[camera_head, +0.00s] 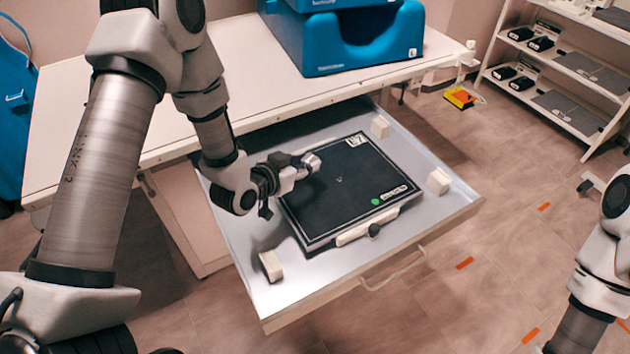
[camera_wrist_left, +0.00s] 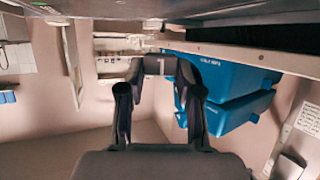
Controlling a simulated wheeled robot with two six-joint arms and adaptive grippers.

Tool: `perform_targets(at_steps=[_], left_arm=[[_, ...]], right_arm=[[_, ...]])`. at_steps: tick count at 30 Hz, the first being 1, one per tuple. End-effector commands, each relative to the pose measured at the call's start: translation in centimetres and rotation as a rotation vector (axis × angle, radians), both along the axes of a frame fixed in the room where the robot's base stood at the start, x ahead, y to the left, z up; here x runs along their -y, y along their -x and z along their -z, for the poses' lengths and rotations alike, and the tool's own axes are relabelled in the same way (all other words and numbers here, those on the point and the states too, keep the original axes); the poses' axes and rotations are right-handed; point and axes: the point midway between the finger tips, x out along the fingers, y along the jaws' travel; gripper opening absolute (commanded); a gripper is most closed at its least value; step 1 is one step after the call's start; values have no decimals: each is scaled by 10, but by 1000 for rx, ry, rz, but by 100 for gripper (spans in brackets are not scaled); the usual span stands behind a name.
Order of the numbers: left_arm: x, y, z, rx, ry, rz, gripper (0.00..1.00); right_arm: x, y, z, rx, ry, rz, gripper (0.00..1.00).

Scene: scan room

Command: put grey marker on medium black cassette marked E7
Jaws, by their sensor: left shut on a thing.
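The black cassette (camera_head: 340,195) lies flat in the open drawer, with a white label reading like E7 at its far right corner and a green dot near its front right corner. My left gripper (camera_head: 308,163) is over the far left part of the cassette and is shut on a small grey piece, taken as the grey marker; my fingers hide much of it. In the left wrist view the grey marker (camera_wrist_left: 154,66) shows between the fingertips with a pale stripe. Whether it touches the cassette cannot be told. Of my right arm only links show at the right edge; its gripper is out of view.
The drawer (camera_head: 452,203) sticks out from under a white table (camera_head: 70,120). Pale blocks (camera_head: 438,181) stand around the cassette. A blue bin (camera_head: 360,50) is on the table. A shelf (camera_head: 570,85) with black boxes and a yellow-orange item (camera_head: 459,97) are at the right.

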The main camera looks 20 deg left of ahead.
Motion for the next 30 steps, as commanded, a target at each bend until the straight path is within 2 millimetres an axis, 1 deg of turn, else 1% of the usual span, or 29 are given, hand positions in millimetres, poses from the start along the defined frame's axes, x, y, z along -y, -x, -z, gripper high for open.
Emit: perform_targets(at_steps=[6,9,16,20,21,22,30], left_arm=[[0,0,38,-3,-1,0,0],[0,0,51,0,0,-1,0],[0,-1,54,1,1,-1,0],[0,-1,58,1,1,-1,0],[0,-1,56,1,1,-1,48],[0,-1,56,1,1,-1,59],[0,0,56,1,0,-2,60]], right_arm=[[0,0,-1,1,0,1,40],[0,0,-1,0,0,1,40],[0,0,-1,0,0,1,40],[0,0,3,0,0,1,40],[0,0,1,0,0,1,40],[0,0,1,0,0,1,40],[0,0,1,0,0,1,40]])
